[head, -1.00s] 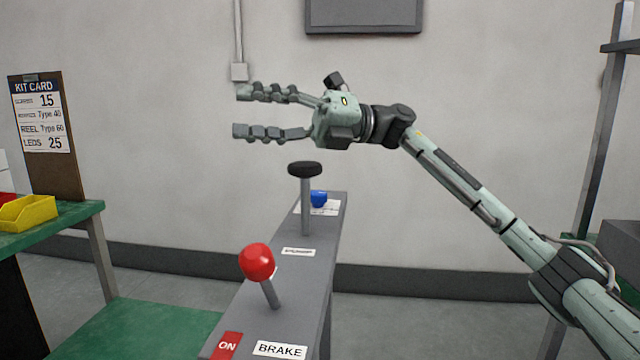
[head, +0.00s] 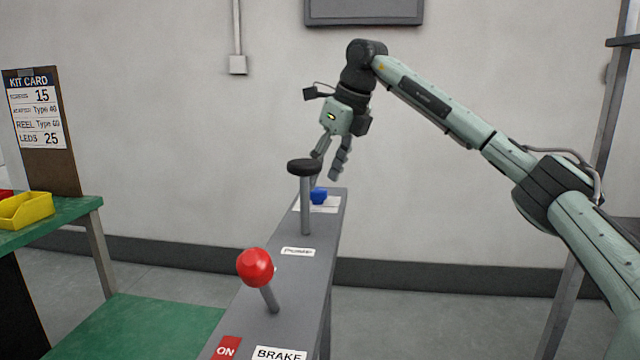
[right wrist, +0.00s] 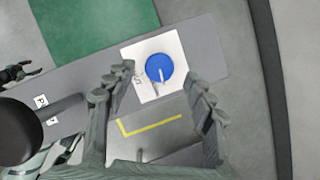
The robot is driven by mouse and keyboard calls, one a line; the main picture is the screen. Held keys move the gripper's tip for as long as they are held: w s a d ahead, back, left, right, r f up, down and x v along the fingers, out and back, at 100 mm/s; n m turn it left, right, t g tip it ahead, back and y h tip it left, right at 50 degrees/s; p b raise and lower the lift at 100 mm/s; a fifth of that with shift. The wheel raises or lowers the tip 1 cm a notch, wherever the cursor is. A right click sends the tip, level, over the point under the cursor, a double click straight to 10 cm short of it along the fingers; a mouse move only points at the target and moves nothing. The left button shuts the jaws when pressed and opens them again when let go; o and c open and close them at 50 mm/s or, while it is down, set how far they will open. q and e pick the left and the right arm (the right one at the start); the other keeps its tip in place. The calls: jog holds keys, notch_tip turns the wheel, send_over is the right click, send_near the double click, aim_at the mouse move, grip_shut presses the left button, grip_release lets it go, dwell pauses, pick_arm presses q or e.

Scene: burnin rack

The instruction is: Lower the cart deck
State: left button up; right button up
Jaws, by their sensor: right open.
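The cart deck, a green surface (head: 150,328), shows at the lower left of the head view and in the right wrist view (right wrist: 95,25). A grey console beside it carries a blue round knob (head: 319,195) on a white plate, a black-topped post (head: 305,200) and a red ball lever (head: 255,267). My right gripper (head: 326,181) points down, open and empty, above the knob. In the right wrist view the knob (right wrist: 159,68), with a pale pointer line, lies between the fingertips, apparently below them. A dark gripper, seemingly my left (right wrist: 18,75), shows at the left edge.
The console has a BRAKE label (head: 280,354) and a red ON tag (head: 227,347). A green table (head: 60,222) with a yellow bin (head: 25,210) and a kit card (head: 40,120) stands at left. A metal rack post (head: 595,150) stands at right.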

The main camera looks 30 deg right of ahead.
aim_at(318, 196)
jog(key=shift+w+a+f, duration=0.1)
jog(key=shift+w+f, duration=0.15)
jog(key=shift+f, duration=0.4)
pick_arm(q)
jog(key=shift+s+a+f, duration=0.15)
jog(key=shift+s+f, duration=0.35)
jog(key=shift+s, duration=0.05)
pick_arm(e)
jog(key=shift+w+a+f, duration=0.15)
jog(key=shift+w+f, duration=0.15)
jog(key=shift+f, duration=0.35)
jog(key=c, duration=0.6)
pick_arm(q)
jog(key=shift+s, duration=0.15)
pick_arm(e)
jog(key=c, duration=0.5)
